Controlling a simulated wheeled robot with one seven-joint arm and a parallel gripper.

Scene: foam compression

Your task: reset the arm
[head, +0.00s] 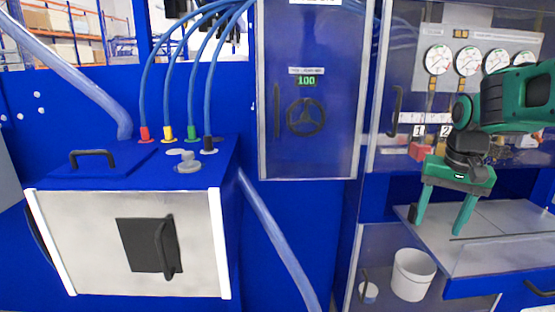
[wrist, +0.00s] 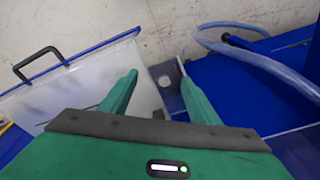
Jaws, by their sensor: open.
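My gripper (head: 442,212) is green and hangs at the right of the head view, fingers pointing down. Its two fingers are apart with nothing between them. It is in front of the grey work surface (head: 505,222) of the right-hand cabinet. In the wrist view my gripper (wrist: 158,80) also shows its two green fingers spread and empty, with a pale panel and its blue edge beyond them. My green arm comes in from the right edge of the head view.
A blue machine (head: 128,235) with a steel front and coloured hose fittings stands at left. A cabinet with a handwheel (head: 305,117) is in the middle. Dials (head: 468,61) hang behind my arm. A white bucket (head: 412,274) sits below. A hose (wrist: 262,60) lies at right in the wrist view.

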